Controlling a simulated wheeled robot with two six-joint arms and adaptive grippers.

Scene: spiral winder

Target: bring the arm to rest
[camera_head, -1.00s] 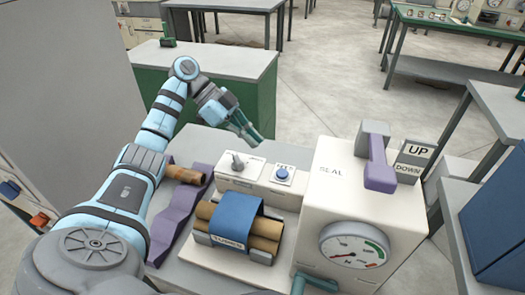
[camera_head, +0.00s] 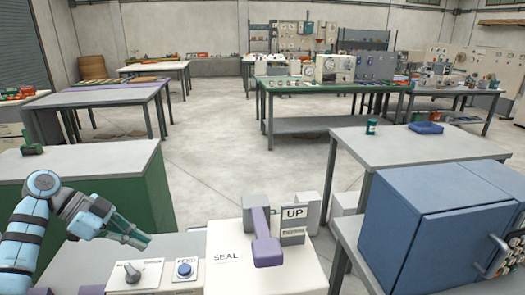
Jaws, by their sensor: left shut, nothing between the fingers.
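My light-blue left arm comes in from the lower left. Its left gripper (camera_head: 142,241) is shut and empty, held just behind the small control panel. The spiral winder stands at the bottom centre. Its cream SEAL housing (camera_head: 226,275) carries a purple lever (camera_head: 265,240) beside an UP sign (camera_head: 294,213). The small control panel has a grey knob (camera_head: 132,271) and a blue button (camera_head: 184,270). The lower parts of the winder are cut off by the picture's edge. My right gripper is not in view.
A green cabinet (camera_head: 120,193) with a grey top stands behind my left gripper. A blue cabinet (camera_head: 420,235) is at the right, near a grey table (camera_head: 405,150) with a green jar (camera_head: 371,127). Open floor lies between.

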